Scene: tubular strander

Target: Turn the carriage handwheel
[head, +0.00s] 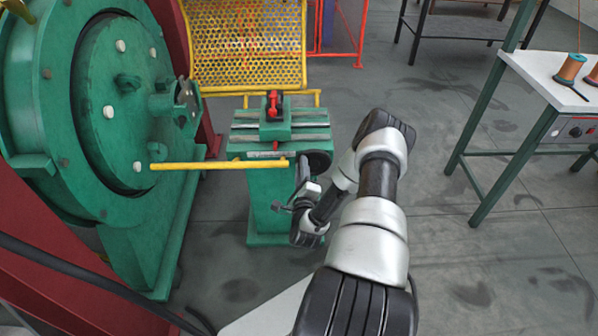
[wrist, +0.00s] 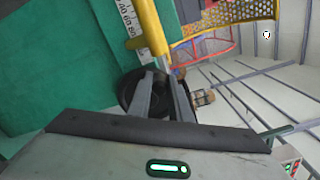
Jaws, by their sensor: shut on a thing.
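The carriage handwheel (head: 320,160) is a dark round wheel on the right side of the green carriage stand (head: 268,195). In the wrist view the black handwheel (wrist: 127,92) shows partly behind my fingers. My gripper (head: 303,168) reaches it from the front, below the end of the yellow bar. In the wrist view my gripper (wrist: 162,78) has its two grey fingers at the wheel's right side, shut on it. The exact spot of contact is partly hidden by the fingers.
A yellow bar (head: 220,165) runs across the carriage front, close above my fingers. The large green machine drum (head: 115,100) stands left, a yellow mesh guard (head: 245,45) behind. A table with spools (head: 560,85) stands right. Floor between carriage and table is clear.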

